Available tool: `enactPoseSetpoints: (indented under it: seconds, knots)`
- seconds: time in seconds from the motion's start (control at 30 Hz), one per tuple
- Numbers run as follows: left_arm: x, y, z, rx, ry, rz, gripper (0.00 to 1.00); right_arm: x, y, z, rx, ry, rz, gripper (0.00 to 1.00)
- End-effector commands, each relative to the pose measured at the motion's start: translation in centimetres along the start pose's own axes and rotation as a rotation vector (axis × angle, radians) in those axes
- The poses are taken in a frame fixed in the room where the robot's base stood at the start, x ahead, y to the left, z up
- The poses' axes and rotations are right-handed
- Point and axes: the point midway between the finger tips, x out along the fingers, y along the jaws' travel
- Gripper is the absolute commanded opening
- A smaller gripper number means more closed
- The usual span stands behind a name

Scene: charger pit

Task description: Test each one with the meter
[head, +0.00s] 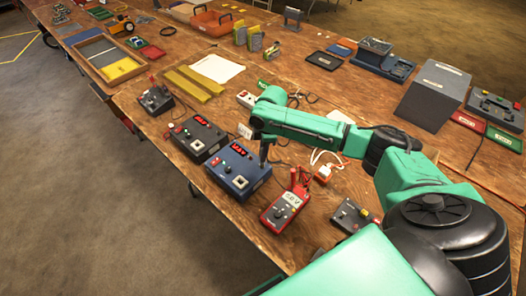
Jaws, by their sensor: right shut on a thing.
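My right gripper (265,153) points down just behind the blue box with a red display (237,168). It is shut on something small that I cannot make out. A red handheld meter (285,208) with a lit grey screen lies at the table's near edge, with red probes or leads (300,182) at its top. A white-and-red plug-like piece (323,173) with a white cable lies right of the meter. A white block (246,99) lies behind the gripper, and a white piece (244,131) shows beside its wrist. My left gripper is out of view.
A black box with a red display (197,137) and a smaller dark unit (155,100) stand left along the near edge. A dark switch box (352,215) is right of the meter. A large grey box (434,96), trays and yellow bars (190,84) lie farther back.

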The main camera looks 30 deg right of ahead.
Motion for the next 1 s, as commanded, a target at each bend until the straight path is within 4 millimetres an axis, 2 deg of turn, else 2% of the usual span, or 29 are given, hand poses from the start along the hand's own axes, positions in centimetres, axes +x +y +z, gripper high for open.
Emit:
enactPoseSetpoints:
  seconds: [1.0]
  knots:
    - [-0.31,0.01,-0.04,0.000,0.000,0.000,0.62,0.55,0.02,0.05,0.000,0.001,0.001,0.00]
